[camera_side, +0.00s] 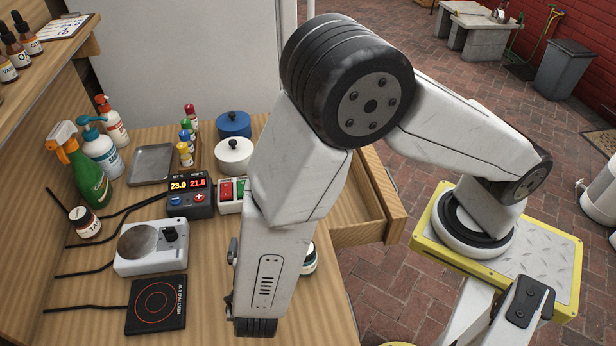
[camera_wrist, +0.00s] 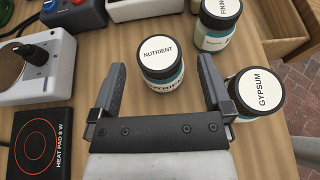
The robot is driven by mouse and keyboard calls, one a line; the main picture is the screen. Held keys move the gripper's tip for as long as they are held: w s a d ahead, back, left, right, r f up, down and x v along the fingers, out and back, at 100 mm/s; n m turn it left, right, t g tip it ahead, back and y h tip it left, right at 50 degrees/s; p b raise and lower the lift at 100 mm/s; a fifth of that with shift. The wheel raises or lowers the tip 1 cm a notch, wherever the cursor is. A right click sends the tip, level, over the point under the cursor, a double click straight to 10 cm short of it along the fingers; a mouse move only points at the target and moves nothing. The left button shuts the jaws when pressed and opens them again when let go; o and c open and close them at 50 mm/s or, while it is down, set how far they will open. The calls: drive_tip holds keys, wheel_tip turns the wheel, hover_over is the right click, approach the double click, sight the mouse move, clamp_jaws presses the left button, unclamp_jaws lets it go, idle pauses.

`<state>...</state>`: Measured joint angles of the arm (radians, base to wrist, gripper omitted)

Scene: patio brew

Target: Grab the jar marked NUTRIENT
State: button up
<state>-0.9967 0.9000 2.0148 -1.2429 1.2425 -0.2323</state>
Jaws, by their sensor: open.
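The jar marked NUTRIENT (camera_wrist: 161,62) has a black-rimmed white lid and teal contents, and stands upright on the wooden bench in the wrist view. My gripper (camera_wrist: 160,72) is open, with one finger on each side of this jar, the jar sitting around and beyond the fingertips. I cannot tell whether either finger touches it. The jar marked GYPSUM (camera_wrist: 256,92) stands just right of my right finger. In the side view my arm hides the fingers and the NUTRIENT jar.
Another jar (camera_wrist: 219,22) stands behind, its lid label partly cut off. A stirrer plate (camera_side: 151,245), a heat pad (camera_side: 156,304) and a temperature controller (camera_side: 188,194) lie left of my arm. An open drawer (camera_side: 365,205) is at the bench's right edge.

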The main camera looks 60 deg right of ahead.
drive_tip(key=shift+x, duration=2.6)
clamp_jaws()
